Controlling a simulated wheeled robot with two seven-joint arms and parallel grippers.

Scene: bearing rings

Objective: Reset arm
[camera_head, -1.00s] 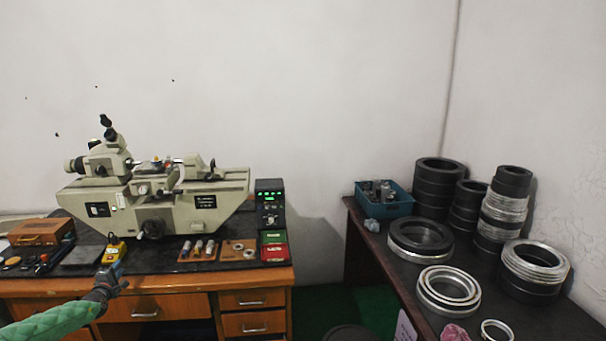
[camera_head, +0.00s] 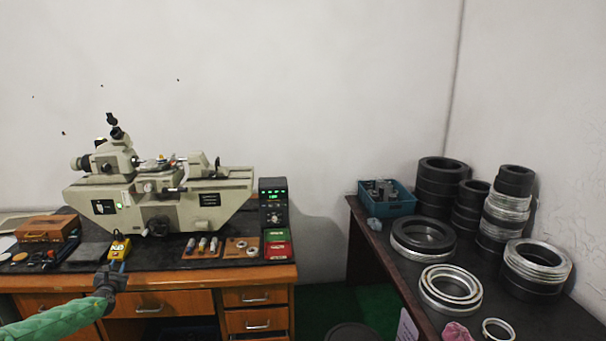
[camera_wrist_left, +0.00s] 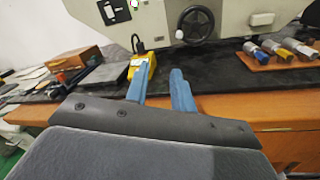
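My left arm with its green sleeve (camera_head: 55,322) comes in from the lower left in the head view. My left gripper (camera_head: 117,266) is at the front edge of the wooden desk, just in front of a yellow device (camera_head: 121,248). In the left wrist view its two blue fingers (camera_wrist_left: 160,82) stand apart with nothing between them, so it is open and empty. The yellow device (camera_wrist_left: 142,70) shows behind the left finger there and is partly hidden by it. My right gripper is in neither view.
A large measuring machine (camera_head: 160,200) stands on the desk (camera_head: 170,284), with a wooden box (camera_head: 47,229) at left and a control box (camera_head: 273,203) at right. A second table (camera_head: 400,277) at right holds several bearing rings (camera_head: 450,289) and a blue bin (camera_head: 386,205).

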